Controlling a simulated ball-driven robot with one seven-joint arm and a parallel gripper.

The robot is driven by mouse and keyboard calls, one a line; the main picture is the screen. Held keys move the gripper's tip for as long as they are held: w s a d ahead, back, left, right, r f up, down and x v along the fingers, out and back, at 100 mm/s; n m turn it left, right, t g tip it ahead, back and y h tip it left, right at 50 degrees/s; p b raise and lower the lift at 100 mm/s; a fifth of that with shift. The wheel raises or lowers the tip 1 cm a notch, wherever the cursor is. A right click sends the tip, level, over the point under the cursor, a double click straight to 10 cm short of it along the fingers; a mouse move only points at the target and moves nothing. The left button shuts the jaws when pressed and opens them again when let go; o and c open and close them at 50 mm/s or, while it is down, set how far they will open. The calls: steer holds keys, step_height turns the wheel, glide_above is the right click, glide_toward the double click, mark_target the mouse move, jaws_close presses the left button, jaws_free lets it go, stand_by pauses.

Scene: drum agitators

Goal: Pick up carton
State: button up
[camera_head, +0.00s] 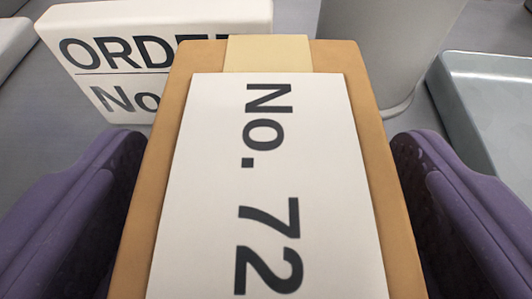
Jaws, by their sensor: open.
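A tan carton (165,190) fills the middle of the view, close to the camera. It bears a large white label (220,180) reading "No. 72" and a strip of pale tape at its far edge. The two purple jaws of my gripper (268,190) stand on either side of the carton, one at the left and one at the right. The gripper is open. The carton's lower part is cut off.
A white block sign (150,20) with "ORDER No" stands behind the carton at the left. A grey cylindrical vessel (385,40) stands behind at the right. A grey-green tray (490,60) lies at the far right. Bare grey surface shows between them.

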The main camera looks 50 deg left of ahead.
steer(key=shift+r, duration=0.1)
steer(key=shift+c, duration=0.4)
steer(key=c, duration=1.1)
step_height(320, 180, up, 4)
steer(key=p, duration=0.3)
steer(key=shift+r, duration=0.15)
steer(key=s+d+p, duration=0.1)
steer(key=s+p, duration=0.5)
steer(key=s, duration=0.2)
steer(key=shift+s+r, duration=0.2)
steer(key=shift+r, duration=0.25)
steer(key=s+p, duration=0.7)
steer(key=p, duration=0.7)
steer(key=shift+s+d, duration=0.3)
steer(key=shift+d, duration=0.1)
